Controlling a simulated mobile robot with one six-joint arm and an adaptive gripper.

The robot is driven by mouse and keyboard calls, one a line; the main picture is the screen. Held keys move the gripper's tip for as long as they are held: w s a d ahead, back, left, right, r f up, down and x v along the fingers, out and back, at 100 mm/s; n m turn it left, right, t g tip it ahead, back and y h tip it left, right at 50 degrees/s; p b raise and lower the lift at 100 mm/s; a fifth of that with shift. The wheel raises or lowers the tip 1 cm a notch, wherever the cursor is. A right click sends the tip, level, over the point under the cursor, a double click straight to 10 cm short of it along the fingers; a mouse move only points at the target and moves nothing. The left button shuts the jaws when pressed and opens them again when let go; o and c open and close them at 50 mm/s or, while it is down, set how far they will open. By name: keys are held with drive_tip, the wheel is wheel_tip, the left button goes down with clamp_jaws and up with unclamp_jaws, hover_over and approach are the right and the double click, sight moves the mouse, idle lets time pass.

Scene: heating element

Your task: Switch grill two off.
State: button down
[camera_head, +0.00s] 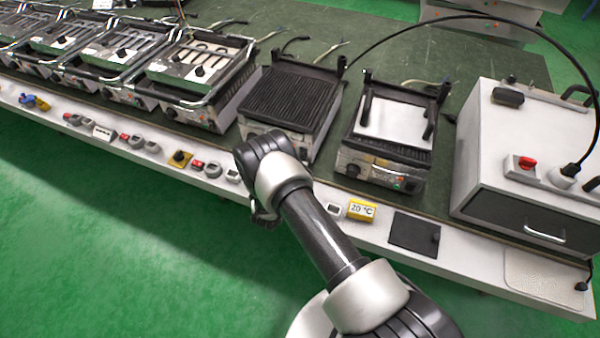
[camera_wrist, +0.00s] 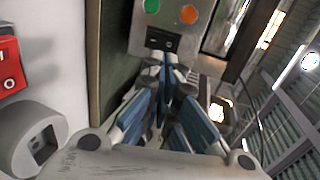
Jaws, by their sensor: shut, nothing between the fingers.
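Several grills stand in a row in the head view. My arm reaches to the front of the ribbed black grill (camera_head: 291,96); no label shows which grill is number two. In the wrist view, a grey control panel (camera_wrist: 137,42) carries a green light (camera_wrist: 152,6), an orange light (camera_wrist: 188,14) and a black rocker switch (camera_wrist: 162,40). My gripper (camera_wrist: 167,68) is shut and empty, its blue fingertips just below the switch in the picture. I cannot tell whether they touch it. In the head view my gripper is mostly hidden behind my arm.
A red switch (camera_wrist: 10,68) and a grey socket (camera_wrist: 36,140) sit on the white table edge, left of my fingers. A flat-plate grill (camera_head: 392,120) and a white box oven (camera_head: 525,140) stand to the right. The green floor in front is clear.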

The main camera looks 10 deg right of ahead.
drive_tip(key=r+p+v, duration=0.1)
drive_tip(key=p+v, duration=0.1)
drive_tip(key=v, duration=0.7)
drive_tip(key=shift+w+r+p, duration=0.25)
drive_tip(key=shift+w+p, duration=0.05)
drive_tip(key=shift+p, duration=0.05)
